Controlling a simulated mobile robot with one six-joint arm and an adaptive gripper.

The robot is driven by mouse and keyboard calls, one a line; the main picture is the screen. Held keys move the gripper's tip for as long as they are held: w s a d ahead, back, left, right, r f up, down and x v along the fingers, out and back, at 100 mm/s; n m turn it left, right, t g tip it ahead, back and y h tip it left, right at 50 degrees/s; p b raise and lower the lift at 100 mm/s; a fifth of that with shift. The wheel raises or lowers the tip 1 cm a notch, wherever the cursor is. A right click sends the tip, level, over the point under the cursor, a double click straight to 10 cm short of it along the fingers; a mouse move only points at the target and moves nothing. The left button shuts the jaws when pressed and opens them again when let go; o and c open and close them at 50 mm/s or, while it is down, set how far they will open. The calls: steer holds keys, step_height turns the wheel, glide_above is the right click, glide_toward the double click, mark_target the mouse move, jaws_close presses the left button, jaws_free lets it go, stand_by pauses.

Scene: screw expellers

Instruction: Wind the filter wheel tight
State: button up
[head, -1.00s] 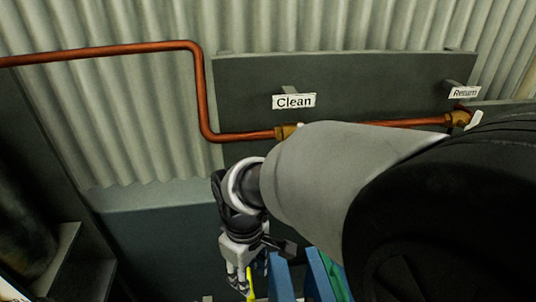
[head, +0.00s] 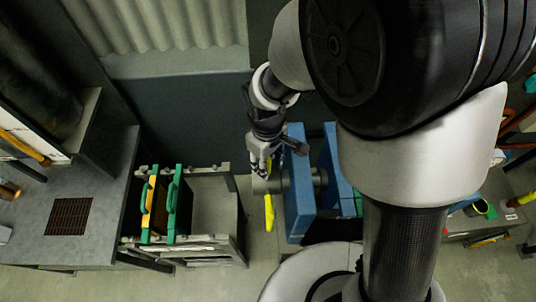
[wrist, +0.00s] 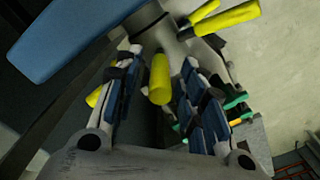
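The filter wheel shows in the wrist view as a grey hub (wrist: 160,35) with several yellow handle grips around it. One yellow grip (wrist: 160,78) lies between my gripper's fingers (wrist: 160,95), with visible gaps on both sides. Two more grips point to the upper right, and one is partly hidden behind the left finger. In the head view, one yellow grip (head: 269,212) hangs below my gripper (head: 260,168), at the left side of the blue press frame (head: 299,190). My gripper is open, and its fingers point down at the wheel; the rest of the wheel is mostly hidden.
A second blue plate (head: 336,165) stands right of the first. To the left, a grey rack (head: 215,205) holds green and yellow framed plates. A grey bench with a dark grate (head: 69,216) is at far left. My arm covers much of the right side.

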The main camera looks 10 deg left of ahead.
jaws_close()
stand_by(0.3)
stand_by(0.4)
